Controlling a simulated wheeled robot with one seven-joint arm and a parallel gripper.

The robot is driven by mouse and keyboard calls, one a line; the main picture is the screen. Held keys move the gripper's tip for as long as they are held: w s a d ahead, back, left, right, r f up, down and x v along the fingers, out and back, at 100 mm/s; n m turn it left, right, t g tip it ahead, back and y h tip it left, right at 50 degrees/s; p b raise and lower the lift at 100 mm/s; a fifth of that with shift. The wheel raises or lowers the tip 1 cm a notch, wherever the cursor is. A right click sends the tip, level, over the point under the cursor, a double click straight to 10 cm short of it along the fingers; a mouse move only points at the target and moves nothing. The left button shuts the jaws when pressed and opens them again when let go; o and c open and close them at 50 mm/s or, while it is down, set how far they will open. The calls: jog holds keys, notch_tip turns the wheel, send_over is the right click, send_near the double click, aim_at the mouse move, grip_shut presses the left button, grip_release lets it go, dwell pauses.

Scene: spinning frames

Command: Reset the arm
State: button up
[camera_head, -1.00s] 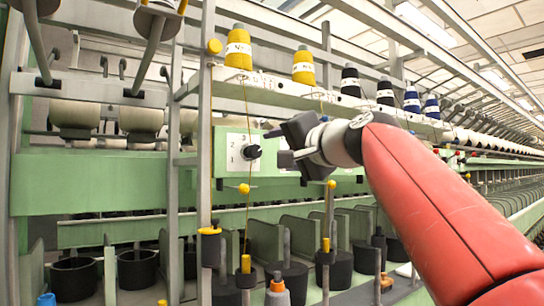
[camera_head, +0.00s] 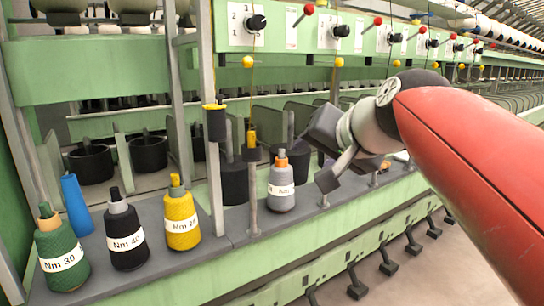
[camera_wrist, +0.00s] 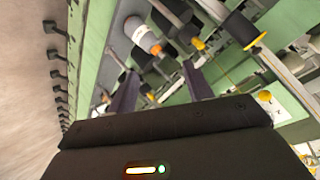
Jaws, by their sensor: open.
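My gripper (camera_head: 324,155) is at the end of my red arm, right of the centre in the head view. It hangs in front of the machine, up and to the right of a grey spool (camera_head: 281,190) with an orange tip. In the wrist view the two dark fingers of my gripper (camera_wrist: 160,88) stand well apart with nothing held between them. The grey spool also shows in the wrist view (camera_wrist: 139,32), beyond the fingers and apart from them.
A green (camera_head: 60,255), a black (camera_head: 125,240) and a yellow spool (camera_head: 181,220) stand on the grey ledge at left, with a blue cone (camera_head: 76,207) behind. A vertical post (camera_head: 214,170) rises from the ledge.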

jog(key=s+d+f+n+g+h, duration=0.1)
jog(key=s+d+f, duration=0.1)
jog(key=s+f, duration=0.4)
jog(key=s+d+f+n+g+h, duration=0.1)
jog(key=s+f, duration=0.5)
jog(key=f, duration=0.6)
jog(key=s+d+f+n+g+h, duration=0.1)
jog(key=s+d+f+g+h, duration=0.1)
jog(key=s+f, duration=0.4)
notch_tip(320, 180, down, 3)
jog(key=d+g, duration=0.1)
jog(key=d, duration=0.1)
jog(key=shift+d+f, duration=0.15)
jog(key=shift+d, duration=0.15)
